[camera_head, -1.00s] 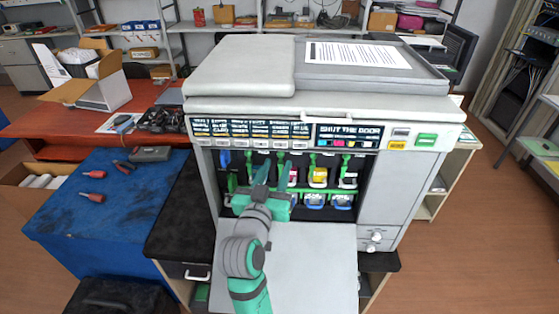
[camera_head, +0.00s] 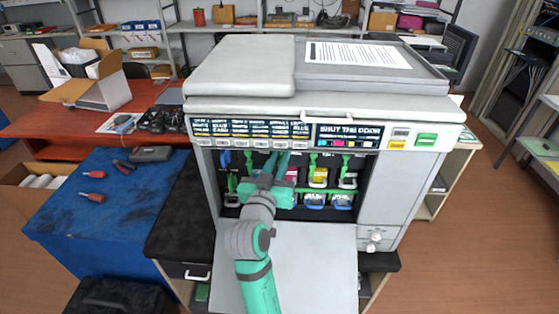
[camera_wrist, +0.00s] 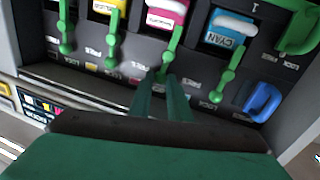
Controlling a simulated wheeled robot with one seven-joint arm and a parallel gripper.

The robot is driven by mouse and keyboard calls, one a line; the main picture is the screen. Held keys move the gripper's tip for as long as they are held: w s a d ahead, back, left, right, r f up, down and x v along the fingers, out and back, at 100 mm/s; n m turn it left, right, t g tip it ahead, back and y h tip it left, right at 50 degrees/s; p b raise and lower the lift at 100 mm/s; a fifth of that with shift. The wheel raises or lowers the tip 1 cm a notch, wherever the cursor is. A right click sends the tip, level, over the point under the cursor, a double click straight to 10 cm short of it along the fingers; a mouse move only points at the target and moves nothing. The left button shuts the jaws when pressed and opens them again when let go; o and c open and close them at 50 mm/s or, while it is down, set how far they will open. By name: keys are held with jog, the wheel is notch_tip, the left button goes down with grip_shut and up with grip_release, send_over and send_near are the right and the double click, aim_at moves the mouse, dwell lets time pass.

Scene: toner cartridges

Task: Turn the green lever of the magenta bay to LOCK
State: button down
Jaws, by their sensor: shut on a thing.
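The magenta cartridge (camera_wrist: 165,14) sits in its bay in the open printer and shows in part in the head view (camera_head: 292,175). My gripper (camera_wrist: 165,80) is shut on that lever end; in the head view my gripper (camera_head: 276,160) reaches into the printer opening and hides much of the magenta and cyan bays. LOCK and FREE labels line the panel below the levers, but I cannot tell which one the magenta lever points to.
The cyan cartridge (camera_wrist: 228,30) with its green lever (camera_wrist: 230,72) is close on the right in the wrist view, beside a blue lever (camera_wrist: 262,102). The yellow cartridge (camera_wrist: 110,6) is on the other side. The lowered door (camera_head: 315,265) lies under my arm.

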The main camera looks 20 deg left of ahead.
jog(key=shift+a+n, duration=0.2)
jog(key=shift+n, duration=0.4)
jog(key=c, duration=1.7)
grip_release()
jog(key=shift+o, duration=0.2)
jog(key=s+d, duration=0.1)
jog(key=s, duration=1)
jog(key=shift+f, duration=0.15)
jog(key=shift+w, duration=0.1)
